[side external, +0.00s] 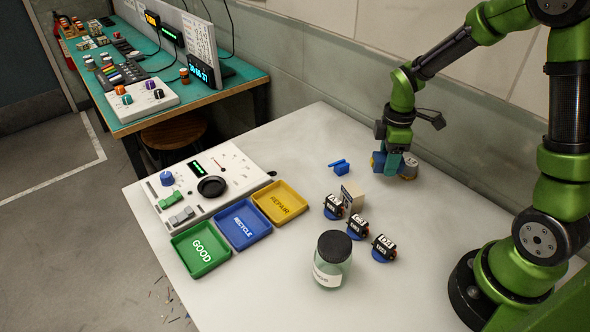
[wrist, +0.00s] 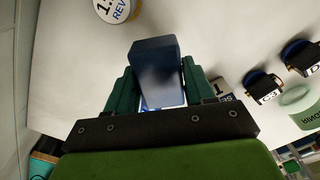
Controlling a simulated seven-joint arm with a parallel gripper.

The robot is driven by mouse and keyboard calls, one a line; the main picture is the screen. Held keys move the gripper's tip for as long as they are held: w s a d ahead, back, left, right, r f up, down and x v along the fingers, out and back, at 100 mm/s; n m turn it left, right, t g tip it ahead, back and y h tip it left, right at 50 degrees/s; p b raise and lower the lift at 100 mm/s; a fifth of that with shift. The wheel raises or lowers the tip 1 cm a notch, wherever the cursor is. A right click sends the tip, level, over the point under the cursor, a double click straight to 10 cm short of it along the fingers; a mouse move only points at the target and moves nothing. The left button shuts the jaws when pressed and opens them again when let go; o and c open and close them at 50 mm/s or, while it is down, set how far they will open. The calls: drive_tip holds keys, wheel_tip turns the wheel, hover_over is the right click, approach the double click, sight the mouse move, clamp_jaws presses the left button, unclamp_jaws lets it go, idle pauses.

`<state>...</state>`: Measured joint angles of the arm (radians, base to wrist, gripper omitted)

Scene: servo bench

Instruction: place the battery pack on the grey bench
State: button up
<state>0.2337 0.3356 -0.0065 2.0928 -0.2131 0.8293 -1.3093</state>
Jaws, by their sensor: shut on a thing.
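My gripper (side external: 393,163) is low over the right rear of the grey bench (side external: 300,135). It is shut on a dark blue block, which I take for the battery pack (side external: 378,160). In the wrist view the battery pack (wrist: 155,68) sits between the two teal fingers of my gripper (wrist: 157,85), its far end sticking out past them. Its underside is hidden, so I cannot tell whether it touches the bench.
A round labelled object (side external: 409,169) stands close beside my gripper. Left of it are a small blue part (side external: 340,167) and a beige block (side external: 353,196). Several servos (side external: 357,228), a jar (side external: 332,262) and three trays (side external: 242,224) stand nearer.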

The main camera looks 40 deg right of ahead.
drive_tip(key=shift+w, duration=0.1)
hover_over(348, 147)
drive_tip(key=s, duration=0.2)
drive_tip(key=shift+a+f, duration=0.25)
drive_tip(key=shift+f, duration=0.4)
drive_tip(key=shift+w+d+f, duration=0.1)
drive_tip(key=shift+w+d, duration=0.15)
drive_tip(key=shift+w, duration=0.7)
wheel_tip(348, 147, down, 2)
drive_tip(key=shift+f, duration=0.5)
drive_tip(key=shift+f, duration=0.1)
drive_tip(key=shift+f, duration=0.15)
drive_tip(key=o, duration=1.1)
